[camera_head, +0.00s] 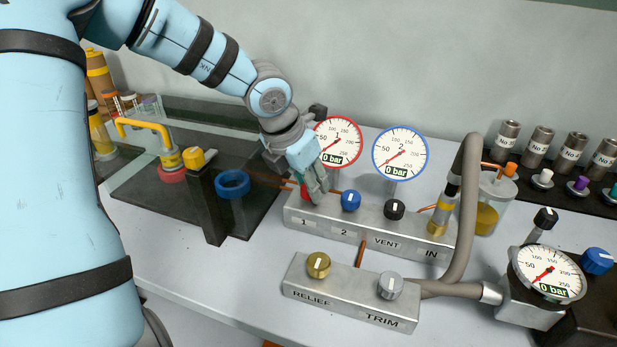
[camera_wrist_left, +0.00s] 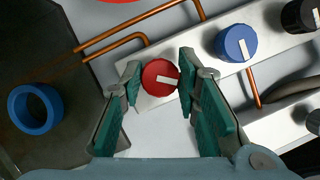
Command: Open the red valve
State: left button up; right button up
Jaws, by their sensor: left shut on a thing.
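The red valve knob (camera_wrist_left: 158,78) sits at the left end of the upper metal manifold block (camera_head: 420,237), above the label 1. In the head view the knob (camera_head: 305,193) is mostly hidden by my left gripper (camera_head: 314,194). In the left wrist view my left gripper (camera_wrist_left: 159,72) has its green-padded fingers on either side of the knob and is shut on it. The knob's white pointer mark points to the right in that view. The red-ringed gauge 1 (camera_head: 337,142) reads 0 bar. My right gripper is not in view.
The blue knob (camera_head: 351,201) stands close right of the red one, then the black VENT knob (camera_head: 395,209). The blue-ringed gauge 2 (camera_head: 400,153) rises behind. A lower block with RELIEF (camera_head: 318,264) and TRIM (camera_head: 391,285) knobs lies in front. A grey hose (camera_head: 469,200) arches at right.

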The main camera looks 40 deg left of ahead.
pick_arm(q)
jog(key=o, duration=1.2)
jog(key=shift+c, duration=0.2)
jog(key=v, duration=1.2)
jog(key=shift+a, duration=0.15)
